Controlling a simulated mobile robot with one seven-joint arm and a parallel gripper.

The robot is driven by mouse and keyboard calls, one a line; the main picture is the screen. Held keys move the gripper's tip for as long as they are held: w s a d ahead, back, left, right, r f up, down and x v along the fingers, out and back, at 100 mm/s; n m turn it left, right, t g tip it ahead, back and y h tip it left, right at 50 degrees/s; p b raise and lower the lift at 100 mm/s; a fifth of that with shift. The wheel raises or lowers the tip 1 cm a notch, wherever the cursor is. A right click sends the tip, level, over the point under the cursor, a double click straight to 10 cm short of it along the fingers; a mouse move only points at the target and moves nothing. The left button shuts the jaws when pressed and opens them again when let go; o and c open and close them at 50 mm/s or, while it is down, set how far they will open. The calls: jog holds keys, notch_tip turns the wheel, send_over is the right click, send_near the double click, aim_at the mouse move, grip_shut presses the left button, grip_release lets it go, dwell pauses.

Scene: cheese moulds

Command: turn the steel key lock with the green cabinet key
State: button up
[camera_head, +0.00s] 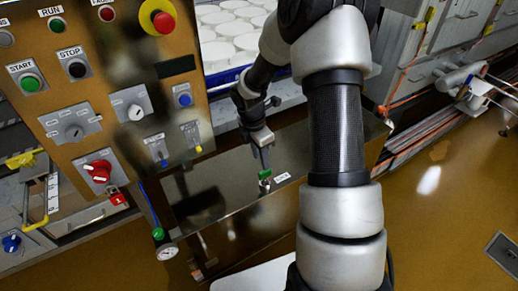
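My gripper (264,164) points down over a dark box with a shiny face, in the middle of the picture. The green cabinet key (265,174) shows as a small green piece right at its fingertips. The fingers look narrow and edge-on from here, so I cannot tell whether they are closed on the key or just above it. The steel key lock is not clearly visible; the spot below the green piece is small and partly hidden. A small white label (282,178) sits just right of the key.
An orange-brown control panel (110,60) with buttons and knobs stands at the left, with a red emergency stop (163,22) on top. A red padlock (117,197) hangs at its lower edge. White round moulds (230,25) lie behind.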

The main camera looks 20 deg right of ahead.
aim_at(265, 177)
jog(key=f, duration=0.3)
jog(key=d+f+b, duration=0.1)
jog(key=f, duration=0.3)
jog(key=f+b, duration=0.1)
jog(key=f, duration=0.3)
jog(key=shift+w+d+f, duration=0.2)
jog(key=shift+d, duration=0.2)
